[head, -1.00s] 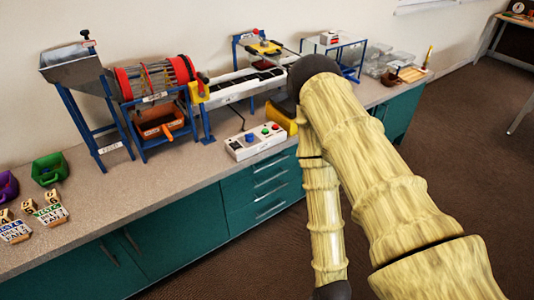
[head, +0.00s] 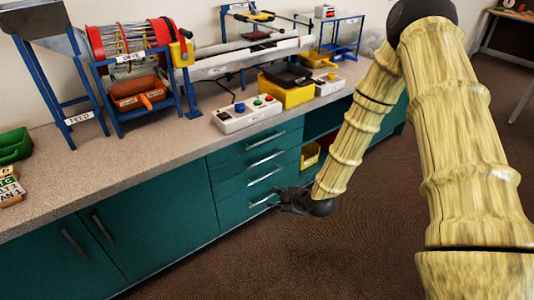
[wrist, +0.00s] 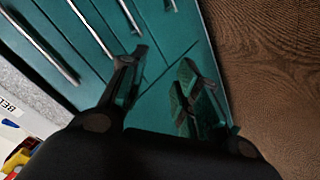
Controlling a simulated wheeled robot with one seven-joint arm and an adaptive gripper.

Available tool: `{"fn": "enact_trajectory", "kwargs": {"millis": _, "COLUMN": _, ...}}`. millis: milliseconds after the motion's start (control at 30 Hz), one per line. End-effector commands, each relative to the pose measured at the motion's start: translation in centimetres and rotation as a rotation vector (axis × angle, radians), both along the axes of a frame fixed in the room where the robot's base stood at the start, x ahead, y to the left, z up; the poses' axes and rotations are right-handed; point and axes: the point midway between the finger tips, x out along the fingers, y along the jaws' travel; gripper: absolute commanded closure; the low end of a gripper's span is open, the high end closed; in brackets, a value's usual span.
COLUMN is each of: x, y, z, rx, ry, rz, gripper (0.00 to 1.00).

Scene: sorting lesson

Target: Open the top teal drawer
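The top teal drawer (head: 232,158) is the uppermost of a stack of teal drawers under the counter, and it looks closed. Its bar handle (head: 268,139) runs across its front; in the wrist view the handle (wrist: 45,50) lies at the upper left, nearest the counter. My gripper (head: 282,201) is low in front of the stack, near the lowest drawer's handle, well below and right of the top handle. In the wrist view my gripper (wrist: 162,85) has its fingers spread with nothing between them, over teal cabinet front. I cannot tell whether it touches the cabinet.
An open shelf with a yellow bin (head: 310,155) is right of the drawers. The brown floor (head: 350,260) in front is clear.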

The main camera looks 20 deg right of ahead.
Motion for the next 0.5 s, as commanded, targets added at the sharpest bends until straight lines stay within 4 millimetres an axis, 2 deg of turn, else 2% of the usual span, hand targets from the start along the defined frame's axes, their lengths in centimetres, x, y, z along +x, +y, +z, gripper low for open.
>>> {"fn": "enact_trajectory", "kwargs": {"millis": 33, "x": 1.9, "y": -0.6, "z": -0.5, "rx": -0.03, "ry": -0.065, "rz": 0.032, "gripper": 0.68}}
{"fn": "enact_trajectory", "kwargs": {"millis": 200, "x": 7.3, "y": -2.3, "z": 1.8, "rx": -0.164, "ry": -0.284, "rz": 0.153, "gripper": 0.68}}
{"fn": "enact_trajectory", "kwargs": {"millis": 333, "x": 10.7, "y": -3.9, "z": 4.0, "rx": -0.283, "ry": -0.444, "rz": 0.226, "gripper": 0.68}}
{"fn": "enact_trajectory", "kwargs": {"millis": 500, "x": 13.6, "y": -5.8, "z": 6.8, "rx": -0.42, "ry": -0.606, "rz": 0.286, "gripper": 0.68}}
